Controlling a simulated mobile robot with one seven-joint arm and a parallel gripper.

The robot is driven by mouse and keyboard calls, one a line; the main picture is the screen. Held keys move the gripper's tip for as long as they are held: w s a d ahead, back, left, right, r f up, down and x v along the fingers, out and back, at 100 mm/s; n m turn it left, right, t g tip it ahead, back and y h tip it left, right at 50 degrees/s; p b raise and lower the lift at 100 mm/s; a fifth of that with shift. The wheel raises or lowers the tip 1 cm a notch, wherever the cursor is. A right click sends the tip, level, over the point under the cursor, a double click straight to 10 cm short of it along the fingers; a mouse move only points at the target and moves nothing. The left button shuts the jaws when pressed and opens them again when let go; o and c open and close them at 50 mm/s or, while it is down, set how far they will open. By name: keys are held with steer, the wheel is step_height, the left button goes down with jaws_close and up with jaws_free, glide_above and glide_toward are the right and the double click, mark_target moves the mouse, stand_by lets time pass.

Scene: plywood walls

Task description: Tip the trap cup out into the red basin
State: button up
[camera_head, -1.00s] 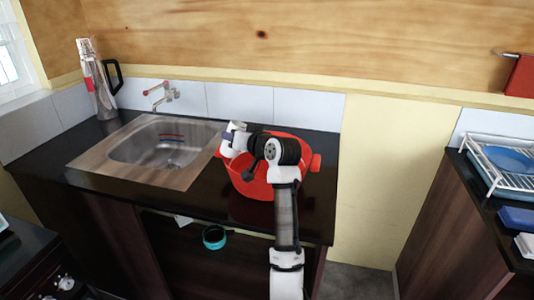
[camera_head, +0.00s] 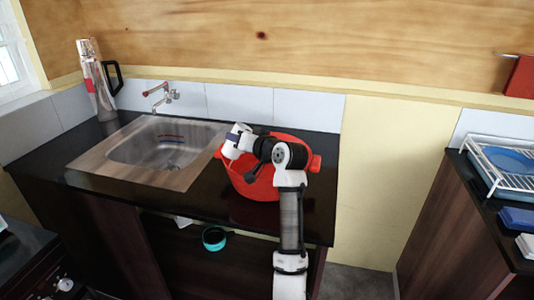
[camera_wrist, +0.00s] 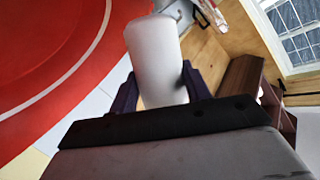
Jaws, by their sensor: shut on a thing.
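The trap cup looks to be the plain white cylinder (camera_wrist: 155,55) in the wrist view. My gripper (camera_wrist: 160,86) is shut on it, with a dark purple finger on each side. The cup's opening and any contents cannot be made out. The red basin (camera_head: 255,184) stands on the black counter, right of the sink. My gripper shows in the head view (camera_head: 232,143) over the basin's left rim. The basin's red wall also fills the left of the wrist view (camera_wrist: 45,60). My arm hides part of the basin.
A steel sink (camera_head: 155,150) with a wall tap (camera_head: 162,95) lies left of the basin. A tall metal flask (camera_head: 96,80) stands in the far left corner. A teal-rimmed round container (camera_head: 213,238) sits in the open space below the counter. A dish rack (camera_head: 500,160) stands at right.

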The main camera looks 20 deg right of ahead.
steer(key=shift+d+f+m, duration=0.25)
steer(key=shift+d+m, duration=0.15)
steer(key=shift+d+r+m+t+y, duration=0.2)
steer(key=shift+r+m+t+y, duration=0.15)
steer(key=shift+m, duration=0.35)
stand_by(0.9)
steer(key=shift+f+m+y, duration=0.25)
steer(key=shift+f+m, duration=0.25)
steer(key=shift+m, duration=0.2)
stand_by(0.6)
steer(key=shift+r+m+t+y+p, duration=0.35)
steer(key=shift+m+t+p, duration=0.15)
steer(key=shift+m, duration=0.2)
stand_by(0.8)
steer(key=shift+d+f+m+t, duration=0.1)
steer(key=shift+f+m+t, duration=0.15)
steer(key=shift+f+m, duration=0.4)
stand_by(0.6)
steer(key=shift+d+r+m+p, duration=0.35)
steer(key=shift+d+r+m, duration=0.1)
steer(key=shift+d+m, duration=0.45)
stand_by(0.5)
steer(key=shift+r+m+t+y, duration=0.15)
steer(key=shift+m+t+y, duration=0.15)
steer(key=shift+m, duration=0.15)
